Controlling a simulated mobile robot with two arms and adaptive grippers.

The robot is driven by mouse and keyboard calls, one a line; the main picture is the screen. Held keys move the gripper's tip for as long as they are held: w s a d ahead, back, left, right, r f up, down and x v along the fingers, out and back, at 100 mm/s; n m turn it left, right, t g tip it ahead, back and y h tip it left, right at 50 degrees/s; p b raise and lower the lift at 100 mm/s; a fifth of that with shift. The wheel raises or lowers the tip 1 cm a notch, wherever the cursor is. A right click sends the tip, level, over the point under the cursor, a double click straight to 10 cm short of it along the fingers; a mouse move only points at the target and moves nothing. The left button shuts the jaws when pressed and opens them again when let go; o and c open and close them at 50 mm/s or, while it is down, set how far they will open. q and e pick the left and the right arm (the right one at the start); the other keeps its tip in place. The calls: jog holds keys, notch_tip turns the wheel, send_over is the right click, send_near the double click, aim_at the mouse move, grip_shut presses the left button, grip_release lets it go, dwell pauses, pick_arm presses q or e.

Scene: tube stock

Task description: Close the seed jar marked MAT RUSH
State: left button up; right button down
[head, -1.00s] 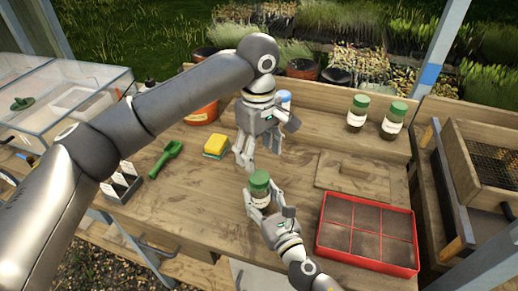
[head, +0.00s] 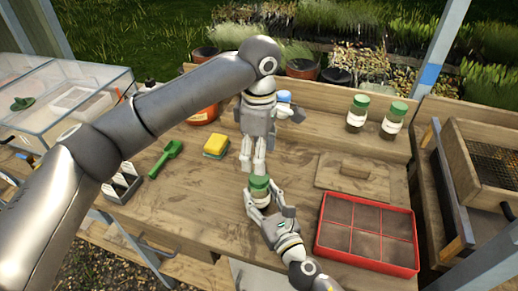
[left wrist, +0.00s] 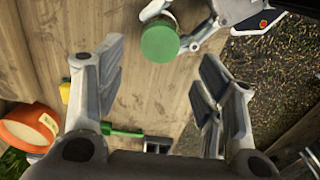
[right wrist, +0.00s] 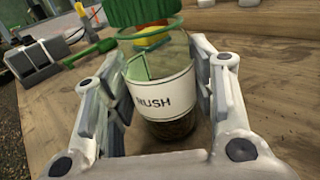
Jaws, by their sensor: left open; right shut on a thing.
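The seed jar (right wrist: 170,100) is clear glass with dark seed low inside and a white label reading "RUSH"; the rest of the label is turned away. Its green lid (right wrist: 140,10) shows at the mouth, cut by the top edge of the right wrist view, above a thin green ring; I cannot tell whether it is seated. My right gripper (head: 263,203) is shut around the jar, which stands roughly upright. My left gripper (head: 253,167) is open and empty just behind the jar. In the left wrist view, the lid (left wrist: 160,42) lies beyond the fingertips.
Two more green-lidded jars (head: 356,113) (head: 394,120) stand at the back right. A red seed tray (head: 367,232) is right of the jar, with a wooden board (head: 354,173) behind it. A yellow sponge (head: 215,143) and green trowel (head: 165,159) lie left. Bare bench lies between.

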aim_at(259, 177)
pick_arm(q)
notch_tip(259, 177, down, 7)
jog(key=shift+f, duration=0.15)
dwell(0.4)
